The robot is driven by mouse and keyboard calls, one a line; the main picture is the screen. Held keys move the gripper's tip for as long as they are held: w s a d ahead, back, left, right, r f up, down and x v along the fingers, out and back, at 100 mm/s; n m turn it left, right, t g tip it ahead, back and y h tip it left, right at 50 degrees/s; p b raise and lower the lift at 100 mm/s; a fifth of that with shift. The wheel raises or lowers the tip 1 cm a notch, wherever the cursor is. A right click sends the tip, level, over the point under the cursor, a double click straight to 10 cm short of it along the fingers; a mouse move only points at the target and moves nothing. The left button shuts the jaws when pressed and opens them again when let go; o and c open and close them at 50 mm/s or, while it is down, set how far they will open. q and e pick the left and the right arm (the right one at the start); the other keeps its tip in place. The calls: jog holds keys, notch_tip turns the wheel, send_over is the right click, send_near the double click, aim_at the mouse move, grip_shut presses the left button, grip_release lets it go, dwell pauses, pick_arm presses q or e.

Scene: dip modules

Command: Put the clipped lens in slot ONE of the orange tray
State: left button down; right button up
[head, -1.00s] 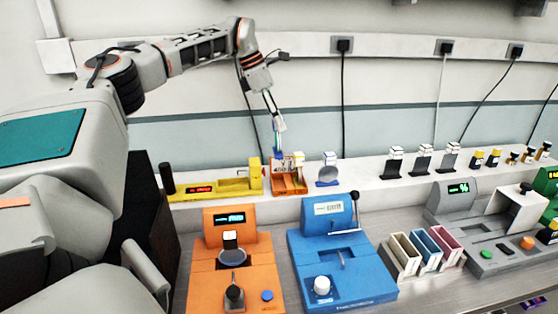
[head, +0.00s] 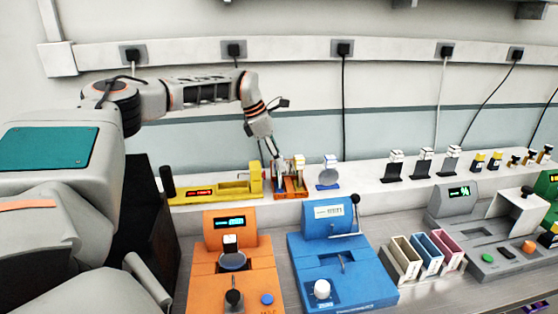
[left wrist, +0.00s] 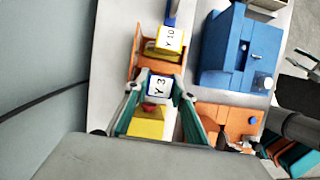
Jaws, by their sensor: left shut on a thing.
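The orange tray (head: 291,193) stands on the back ledge, and its wall also shows in the left wrist view (left wrist: 138,62). My left gripper (head: 277,160) points down at the tray's left end. It is shut on a clip with a white cap marked "Y 3" (left wrist: 159,86). The lens under that cap is hidden in the wrist view, and I cannot tell whether it touches the slot. Another clip, with a yellow and white cap marked "Y 10" (left wrist: 170,40), stands in the tray's other end; it also shows in the head view (head: 299,160).
A yellow device (head: 225,188) with a red display stands just left of the tray. A round lens on a stand (head: 329,170) is to its right. The orange machine (head: 250,262) and blue machine (head: 335,262) stand in front, below the ledge.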

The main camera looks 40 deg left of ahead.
pick_arm(q)
jog(key=c, duration=1.7)
grip_release()
jog(key=shift+f, duration=0.15)
jog(key=shift+a+r, duration=0.1)
jog(key=shift+r, duration=0.35)
jog(key=v, duration=1.1)
jog(key=shift+s+r, duration=0.15)
jog(key=shift+a, duration=0.1)
